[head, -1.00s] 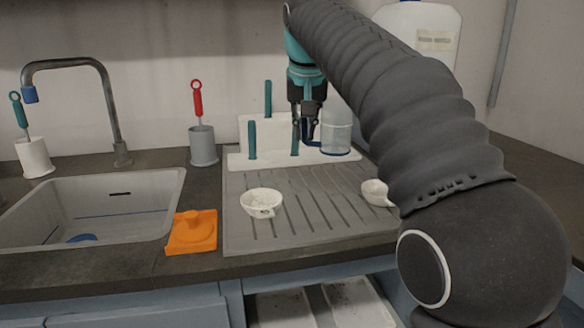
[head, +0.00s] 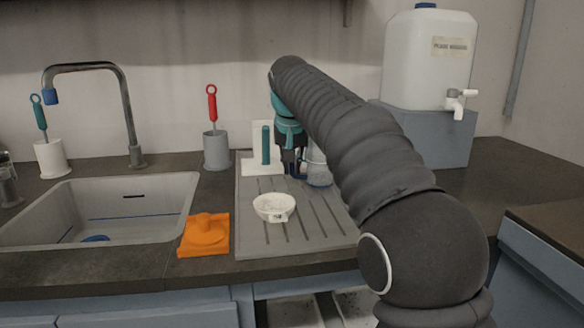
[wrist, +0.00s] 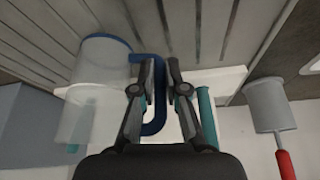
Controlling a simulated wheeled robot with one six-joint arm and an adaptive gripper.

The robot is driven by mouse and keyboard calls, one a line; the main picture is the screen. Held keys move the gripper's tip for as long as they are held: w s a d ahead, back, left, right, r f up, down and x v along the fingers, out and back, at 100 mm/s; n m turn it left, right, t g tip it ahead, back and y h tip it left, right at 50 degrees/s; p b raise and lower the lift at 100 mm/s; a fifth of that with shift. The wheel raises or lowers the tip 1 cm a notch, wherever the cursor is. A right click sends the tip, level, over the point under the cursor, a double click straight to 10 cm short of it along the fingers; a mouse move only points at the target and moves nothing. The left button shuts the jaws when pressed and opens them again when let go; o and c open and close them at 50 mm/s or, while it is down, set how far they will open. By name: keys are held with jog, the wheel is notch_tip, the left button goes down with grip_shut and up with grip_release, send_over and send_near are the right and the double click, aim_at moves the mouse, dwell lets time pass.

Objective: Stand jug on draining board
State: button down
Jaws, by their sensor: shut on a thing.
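The clear jug (head: 318,170) has a blue rim and a blue handle. It is upside down, rim lowest, over the back right part of the grey draining board (head: 255,240). I cannot tell whether its rim touches the board. My gripper (head: 293,174) points down, left of the jug, and is shut on the handle. In the wrist view the jug (wrist: 90,85) is at the left, its handle (wrist: 155,110) running between the fingers of my gripper (wrist: 161,66). My arm hides part of the jug and the board's right side in the head view.
A white bowl (head: 273,207) sits on the board in front of the jug. A white rack (head: 262,135) with teal pegs is behind. A water container (head: 430,60) stands back right.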

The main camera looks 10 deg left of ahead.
jog(key=shift+f, duration=0.15)
jog(key=c, duration=1.2)
grip_release()
jog(key=p+v, duration=0.2)
jog(key=v, duration=1)
jog(key=shift+p, duration=0.3)
